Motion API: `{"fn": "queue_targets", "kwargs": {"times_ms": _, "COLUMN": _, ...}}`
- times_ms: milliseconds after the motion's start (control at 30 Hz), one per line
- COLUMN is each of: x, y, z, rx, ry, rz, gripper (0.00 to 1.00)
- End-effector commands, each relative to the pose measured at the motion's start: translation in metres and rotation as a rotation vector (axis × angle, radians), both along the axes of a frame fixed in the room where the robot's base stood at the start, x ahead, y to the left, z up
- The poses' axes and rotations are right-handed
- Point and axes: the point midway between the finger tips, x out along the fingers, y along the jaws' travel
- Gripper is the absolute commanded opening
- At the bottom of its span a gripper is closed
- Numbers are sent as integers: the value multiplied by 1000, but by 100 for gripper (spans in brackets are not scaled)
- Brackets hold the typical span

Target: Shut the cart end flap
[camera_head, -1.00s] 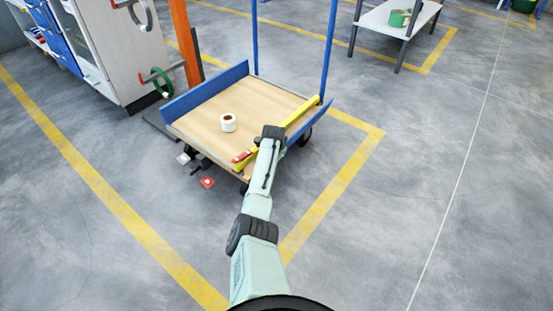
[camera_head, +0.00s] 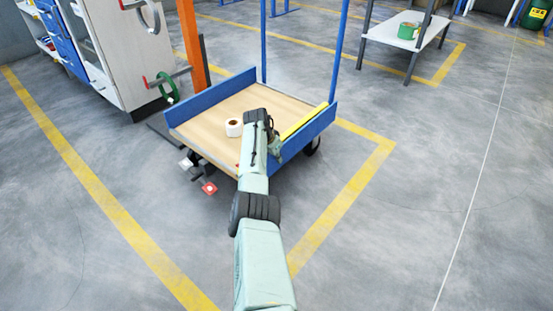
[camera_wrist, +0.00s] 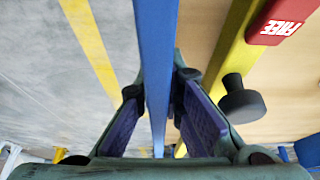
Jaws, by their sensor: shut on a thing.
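The cart's right-hand blue end panel (camera_head: 308,130), which I take as the flap, stands upright along the deck edge in the head view. In the wrist view the blue panel (camera_wrist: 155,50) runs edge-on between the fingers of my gripper (camera_wrist: 158,92), which is shut on it. The gripper is mostly hidden by my arm in the head view. A yellow bar (camera_head: 305,121) lies along the panel's inner side. In the wrist view the bar (camera_wrist: 232,48) carries a red tag reading "FREE" (camera_wrist: 281,20) and a dark knob (camera_wrist: 241,101) sits beside it.
A white roll (camera_head: 234,128) stands on the wooden cart deck (camera_head: 205,130). Blue posts rise at the cart's back. A grey cabinet (camera_head: 115,50) and an orange post (camera_head: 190,50) stand to the left. The floor right of the cart is clear.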

Motion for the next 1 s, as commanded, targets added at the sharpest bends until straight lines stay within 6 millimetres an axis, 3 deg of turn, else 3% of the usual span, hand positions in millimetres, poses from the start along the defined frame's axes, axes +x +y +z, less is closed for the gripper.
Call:
{"fn": "queue_targets", "kwargs": {"times_ms": 133, "x": 1, "y": -1, "z": 0, "rx": -1, "ry": -3, "rz": 2, "gripper": 0}}
{"fn": "queue_targets", "kwargs": {"times_ms": 167, "x": 1, "y": -1, "z": 0, "rx": -1, "ry": -3, "rz": 2, "gripper": 10}}
{"fn": "queue_targets", "kwargs": {"times_ms": 433, "x": 0, "y": 0, "z": 0, "rx": 1, "ry": -2, "rz": 2, "gripper": 28}}
{"fn": "queue_targets", "kwargs": {"times_ms": 767, "x": 0, "y": 1, "z": 1, "rx": 1, "ry": -2, "rz": 2, "gripper": 28}}
{"fn": "queue_targets", "kwargs": {"times_ms": 1000, "x": -6, "y": 6, "z": 21, "rx": 0, "ry": -5, "rz": 1, "gripper": 28}}
